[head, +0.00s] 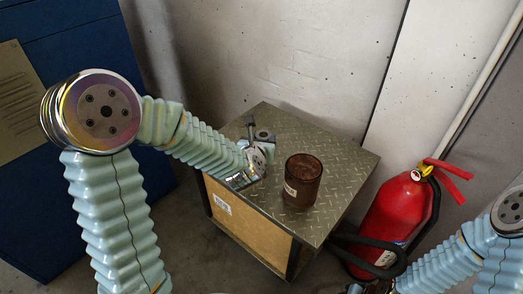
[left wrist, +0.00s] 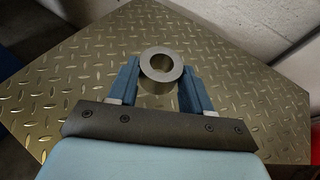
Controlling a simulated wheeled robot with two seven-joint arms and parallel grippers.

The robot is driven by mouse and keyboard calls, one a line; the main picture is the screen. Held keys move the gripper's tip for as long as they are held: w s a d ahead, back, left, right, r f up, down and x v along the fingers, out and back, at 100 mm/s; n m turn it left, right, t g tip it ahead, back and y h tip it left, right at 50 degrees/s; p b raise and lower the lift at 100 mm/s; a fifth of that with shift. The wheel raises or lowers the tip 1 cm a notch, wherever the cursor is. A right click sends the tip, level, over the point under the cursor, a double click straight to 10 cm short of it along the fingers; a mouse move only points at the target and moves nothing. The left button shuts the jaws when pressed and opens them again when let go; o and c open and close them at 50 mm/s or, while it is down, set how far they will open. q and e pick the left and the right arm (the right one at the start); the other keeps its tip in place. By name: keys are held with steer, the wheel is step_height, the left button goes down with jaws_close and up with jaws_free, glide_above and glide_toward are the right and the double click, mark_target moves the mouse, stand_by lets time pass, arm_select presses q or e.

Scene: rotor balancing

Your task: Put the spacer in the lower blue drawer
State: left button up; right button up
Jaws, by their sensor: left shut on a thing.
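The spacer (left wrist: 161,82) is a short grey metal ring with a round hole through it. In the left wrist view it stands upright between the two blue fingers of my left gripper (left wrist: 160,78), which is shut on it. In the head view the spacer (head: 264,135) shows small beside my left gripper (head: 257,139), over the back of the metal-topped stand. I cannot tell whether it touches the top. A blue cabinet (head: 62,47) is at the far left; its lower drawer cannot be made out. My right gripper (head: 372,288) is mostly cut off at the bottom edge.
The stand's diamond-plate top (head: 332,160) also holds a brown labelled jar (head: 302,181), right of my left gripper. A red fire extinguisher (head: 393,220) stands right of the stand. A pale wall (head: 280,55) is behind. My left arm passes before the cabinet.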

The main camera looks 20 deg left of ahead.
arm_select(q)
steer(key=shift+w+a+f, duration=0.25)
steer(key=shift+w+f, duration=0.15)
steer(key=shift+f, duration=0.05)
steer(key=shift+w+a+f, duration=0.1)
steer(key=shift+w+f, duration=0.1)
steer(key=shift+f, duration=1.6)
steer(key=shift+b, duration=0.3)
steer(key=shift+f+b, duration=0.25)
steer(key=shift+b, duration=0.05)
steer(key=o, duration=1.2)
steer(key=shift+r, duration=0.1)
steer(key=shift+o, duration=0.2)
